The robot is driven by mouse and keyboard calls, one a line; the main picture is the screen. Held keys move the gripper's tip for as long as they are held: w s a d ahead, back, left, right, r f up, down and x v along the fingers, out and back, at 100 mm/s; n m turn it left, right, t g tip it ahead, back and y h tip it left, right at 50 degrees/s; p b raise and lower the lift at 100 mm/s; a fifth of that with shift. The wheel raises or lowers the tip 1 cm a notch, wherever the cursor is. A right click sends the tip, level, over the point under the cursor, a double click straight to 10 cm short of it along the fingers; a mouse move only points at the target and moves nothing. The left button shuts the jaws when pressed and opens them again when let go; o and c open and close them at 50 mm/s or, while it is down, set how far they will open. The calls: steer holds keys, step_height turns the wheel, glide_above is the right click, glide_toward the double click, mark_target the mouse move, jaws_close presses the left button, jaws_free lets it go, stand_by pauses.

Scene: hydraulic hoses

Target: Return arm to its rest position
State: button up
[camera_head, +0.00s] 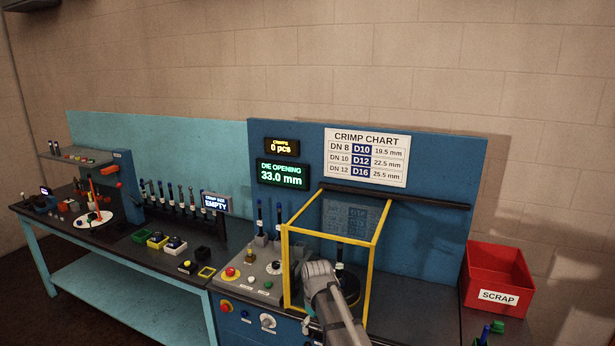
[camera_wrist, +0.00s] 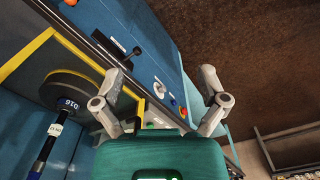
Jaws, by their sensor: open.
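My grey arm (camera_head: 333,300) reaches up in the head view in front of the yellow-framed guard of the crimping machine. My gripper (camera_wrist: 163,75) shows in the wrist view with its two grey fingers spread wide apart and nothing between them. It cannot be made out clearly in the head view. A black rod with a D16 label (camera_wrist: 58,130) lies to the left of the fingers in the wrist view, apart from them, near a dark round disc (camera_wrist: 75,92).
The yellow guard frame (camera_head: 376,270) stands close to my arm. A control panel (camera_head: 240,275) with a red button is on its left, and a red scrap bin (camera_head: 497,282) on its right. A long dark bench (camera_head: 110,240) with several tools extends left. The displays read 0 pcs, 33.0 mm and EMPTY.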

steer(key=s+d+f+m+b, duration=0.3)
steer(key=s+d, duration=0.4)
steer(key=s, duration=0.1)
steer(key=s+d+f+m+b, duration=0.2)
steer(key=s+d+f+m, duration=0.2)
steer(key=s+d, duration=0.3)
steer(key=shift+s+d+b, duration=0.2)
steer(key=shift+s+b, duration=0.2)
steer(key=shift+s, duration=0.2)
stand_by(1.0)
